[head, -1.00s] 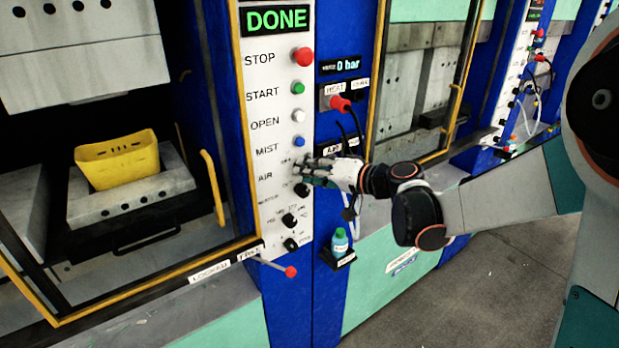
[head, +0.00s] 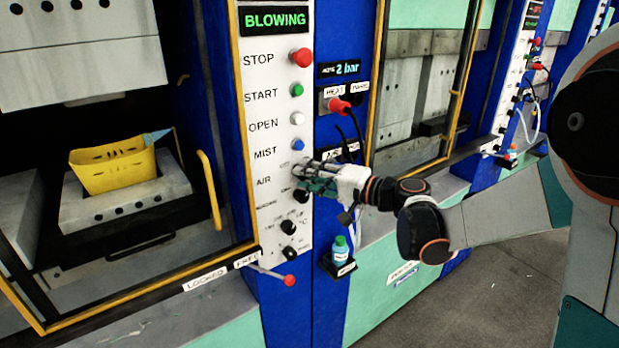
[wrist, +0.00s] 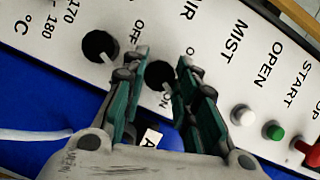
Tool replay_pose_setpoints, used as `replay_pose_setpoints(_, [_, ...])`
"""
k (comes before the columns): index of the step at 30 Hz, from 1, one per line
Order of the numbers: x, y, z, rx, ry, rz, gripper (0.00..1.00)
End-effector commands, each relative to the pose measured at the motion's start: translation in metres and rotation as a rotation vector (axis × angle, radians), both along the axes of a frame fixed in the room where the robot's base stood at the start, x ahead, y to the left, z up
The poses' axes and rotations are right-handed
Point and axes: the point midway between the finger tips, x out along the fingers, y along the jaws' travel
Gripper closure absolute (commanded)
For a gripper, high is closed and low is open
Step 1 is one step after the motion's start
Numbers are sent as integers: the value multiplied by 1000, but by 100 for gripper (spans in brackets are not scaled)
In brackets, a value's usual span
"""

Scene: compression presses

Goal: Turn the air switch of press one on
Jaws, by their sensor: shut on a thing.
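The air switch of press one is a black rotary knob (wrist: 160,77) on the white control panel (head: 272,150). In the wrist view it sits between my fingers, and its light pointer is at the ON mark. My gripper (wrist: 163,68) is shut on this knob, one finger on each side. In the head view my gripper (head: 303,175) is at the panel beside the AIR label and hides the knob. The panel's display (head: 275,19) reads BLOWING, and the pressure readout (head: 340,69) shows 2 bar.
Stop, start, open and mist buttons (head: 298,118) stand above my gripper. A temperature knob (wrist: 100,46) is close beside it. A small bottle (head: 340,249) and a red-tipped lever (head: 290,281) are below. A yellow basket-shaped part (head: 112,168) lies in the press.

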Motion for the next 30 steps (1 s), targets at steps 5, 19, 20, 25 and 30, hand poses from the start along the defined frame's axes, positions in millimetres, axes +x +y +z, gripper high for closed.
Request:
replay_pose_setpoints(5, [0, 0, 0, 0, 1, -1, 97])
replay_pose_setpoints(19, [0, 0, 0, -1, 1, 0, 53])
replay_pose_setpoints(20, [0, -1, 0, -1, 1, 0, 53])
replay_pose_setpoints(25, [-7, -11, 1, -1, 0, -2, 53])
replay_pose_setpoints(30, [-24, -38, 4, -1, 0, -4, 53])
